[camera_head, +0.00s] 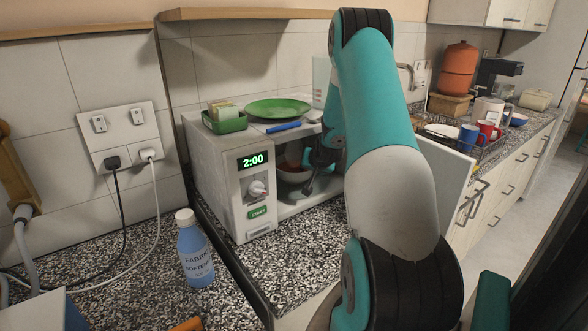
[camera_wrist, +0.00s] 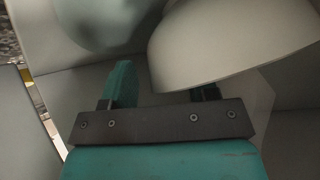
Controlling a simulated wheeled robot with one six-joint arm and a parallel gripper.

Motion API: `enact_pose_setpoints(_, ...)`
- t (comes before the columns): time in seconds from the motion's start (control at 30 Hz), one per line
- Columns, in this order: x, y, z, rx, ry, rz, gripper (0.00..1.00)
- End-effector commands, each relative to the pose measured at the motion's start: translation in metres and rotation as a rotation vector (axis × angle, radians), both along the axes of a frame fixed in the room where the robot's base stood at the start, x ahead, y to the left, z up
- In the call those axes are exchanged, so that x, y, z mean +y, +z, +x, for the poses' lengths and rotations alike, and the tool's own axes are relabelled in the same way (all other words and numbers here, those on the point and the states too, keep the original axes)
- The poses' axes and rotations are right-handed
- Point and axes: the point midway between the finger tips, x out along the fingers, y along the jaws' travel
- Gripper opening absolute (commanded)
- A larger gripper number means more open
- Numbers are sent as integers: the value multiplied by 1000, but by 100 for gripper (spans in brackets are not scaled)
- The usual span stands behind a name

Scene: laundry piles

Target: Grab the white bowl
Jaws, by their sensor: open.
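The white bowl (camera_head: 293,174) sits inside the open white microwave (camera_head: 222,180), with something reddish-brown showing above its rim. In the wrist view the bowl (camera_wrist: 230,45) fills the upper right, large and close. My gripper (camera_head: 312,172) reaches into the microwave at the bowl's right side. In the wrist view my gripper (camera_wrist: 163,82) is open. Its left finger is clear of the bowl, and the bowl's edge hides the tip of its right finger. I cannot tell whether that finger touches the bowl.
The microwave's open door (camera_head: 446,185) stands right of my arm. A green plate (camera_head: 277,108), a blue-handled utensil (camera_head: 284,127) and a green sponge tray (camera_head: 225,122) lie on top. A blue softener bottle (camera_head: 194,250) stands on the counter in front. Mugs (camera_head: 487,131) stand farther right.

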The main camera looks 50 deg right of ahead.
Motion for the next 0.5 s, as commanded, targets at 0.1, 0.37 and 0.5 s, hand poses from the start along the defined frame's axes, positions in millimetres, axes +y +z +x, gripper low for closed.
enact_pose_setpoints(0.1, -1, -3, 3, 1, 1, 0, 54)
enact_pose_setpoints(0.37, 0, -3, 4, 1, 4, 0, 33)
enact_pose_setpoints(0.5, 0, -3, 4, 1, 4, 0, 1)
